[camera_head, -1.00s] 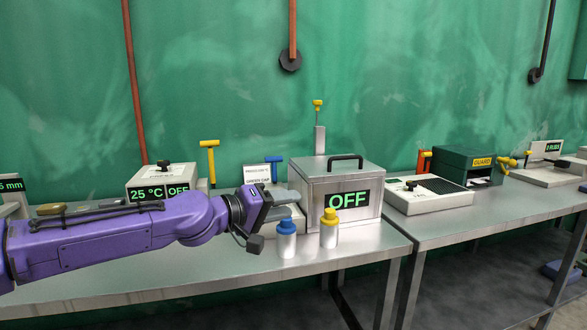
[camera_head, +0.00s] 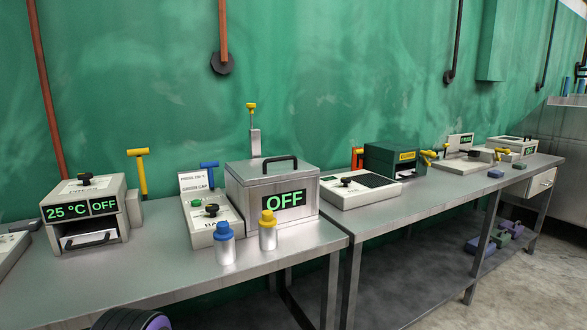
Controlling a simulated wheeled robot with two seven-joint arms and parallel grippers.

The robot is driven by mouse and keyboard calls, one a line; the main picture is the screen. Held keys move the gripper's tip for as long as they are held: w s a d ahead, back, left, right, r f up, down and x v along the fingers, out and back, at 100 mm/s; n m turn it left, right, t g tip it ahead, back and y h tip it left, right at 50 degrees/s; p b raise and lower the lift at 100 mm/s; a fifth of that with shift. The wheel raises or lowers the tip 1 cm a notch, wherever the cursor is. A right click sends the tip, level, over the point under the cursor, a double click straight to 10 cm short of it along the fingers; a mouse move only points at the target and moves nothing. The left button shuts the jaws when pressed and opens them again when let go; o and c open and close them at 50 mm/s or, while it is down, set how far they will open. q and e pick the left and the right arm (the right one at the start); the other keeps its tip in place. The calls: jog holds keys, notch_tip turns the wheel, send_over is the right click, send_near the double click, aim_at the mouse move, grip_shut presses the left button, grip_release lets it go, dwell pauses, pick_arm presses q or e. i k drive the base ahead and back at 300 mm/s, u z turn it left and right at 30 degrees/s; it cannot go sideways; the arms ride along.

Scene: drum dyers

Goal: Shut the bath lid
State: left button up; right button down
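The bath is a steel box (camera_head: 243,203) with a green OFF display (camera_head: 284,199) on its front, standing at the right end of the near table. Its lid (camera_head: 262,173) lies flat on top, with a black handle (camera_head: 281,160), and no gap shows along its front edge. My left gripper is out of view; only a purple piece of my arm shows at the bottom edge. My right gripper is out of view.
A blue-capped bottle (camera_head: 225,246) and a yellow-capped bottle (camera_head: 268,236) stand before the bath. A white knobbed unit (camera_head: 202,227) is left of it, and a 25 °C heater box (camera_head: 121,206) farther left. A low white device (camera_head: 336,196) stands to its right. The near table's front is clear.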

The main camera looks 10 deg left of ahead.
aim_at(260, 171)
jog(key=z, duration=1.3)
jog(key=i, duration=1.1)
jog(key=u, duration=2.45)
